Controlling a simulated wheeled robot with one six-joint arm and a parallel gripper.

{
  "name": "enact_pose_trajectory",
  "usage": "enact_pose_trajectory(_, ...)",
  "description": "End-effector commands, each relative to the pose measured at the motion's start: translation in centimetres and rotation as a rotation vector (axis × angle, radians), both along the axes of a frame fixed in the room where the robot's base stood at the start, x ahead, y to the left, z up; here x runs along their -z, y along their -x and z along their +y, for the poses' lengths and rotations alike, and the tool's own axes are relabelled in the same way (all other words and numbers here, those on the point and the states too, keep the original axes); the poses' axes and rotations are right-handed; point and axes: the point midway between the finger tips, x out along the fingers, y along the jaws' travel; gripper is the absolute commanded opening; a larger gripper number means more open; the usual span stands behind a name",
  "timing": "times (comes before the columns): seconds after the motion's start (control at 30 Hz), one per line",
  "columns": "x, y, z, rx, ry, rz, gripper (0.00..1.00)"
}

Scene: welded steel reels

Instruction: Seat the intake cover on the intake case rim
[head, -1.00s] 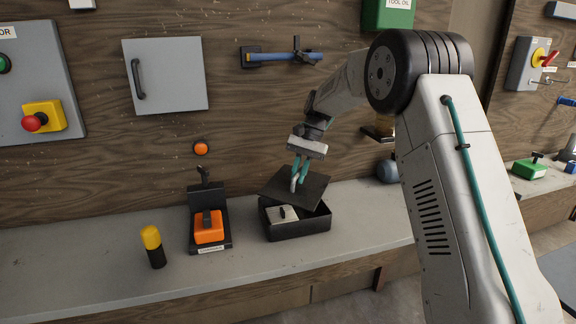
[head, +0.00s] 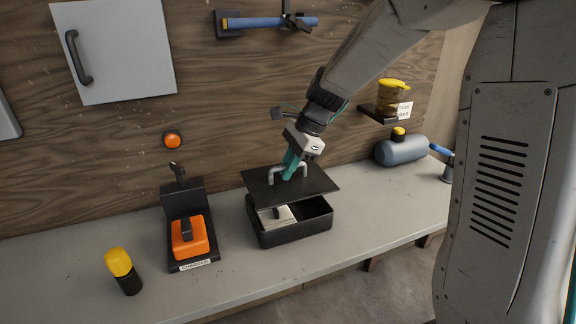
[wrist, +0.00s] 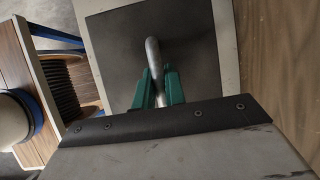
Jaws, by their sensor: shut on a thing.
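The intake cover (head: 318,184) is a flat dark plate with a pale bent handle (head: 272,172) on top. My gripper (head: 290,165) has its teal fingers shut on that handle. The cover hangs above the black open intake case (head: 293,231), shifted toward the wall, and the case's front part shows uncovered. A light grey block with a dark handle (head: 277,215) lies inside the case at the left. In the wrist view the fingers (wrist: 159,88) close around the handle, and the cover (wrist: 195,45) fills the space beyond them; the case is hidden there.
An orange battery (head: 190,238) sits in a black charger (head: 182,200) left of the case. A yellow-topped black cylinder (head: 122,270) stands further left. A grey-blue bottle (head: 402,149) lies at the right by the wall. The bench (head: 370,215) is clear right of the case.

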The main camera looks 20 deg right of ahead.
Motion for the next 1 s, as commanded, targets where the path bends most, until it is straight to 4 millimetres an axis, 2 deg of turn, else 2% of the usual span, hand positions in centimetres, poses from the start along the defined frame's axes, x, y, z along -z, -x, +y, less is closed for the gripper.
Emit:
enact_pose_trajectory(0.27, 0.8, 0.0, -0.1, 0.000, 0.000, -0.001, 0.00)
enact_pose_trajectory(0.7, 3.6, 0.0, -0.3, 0.002, 0.000, 0.000, 0.00)
enact_pose_trajectory(1.0, 4.0, 0.0, -0.2, 0.002, 0.000, -0.001, 0.00)
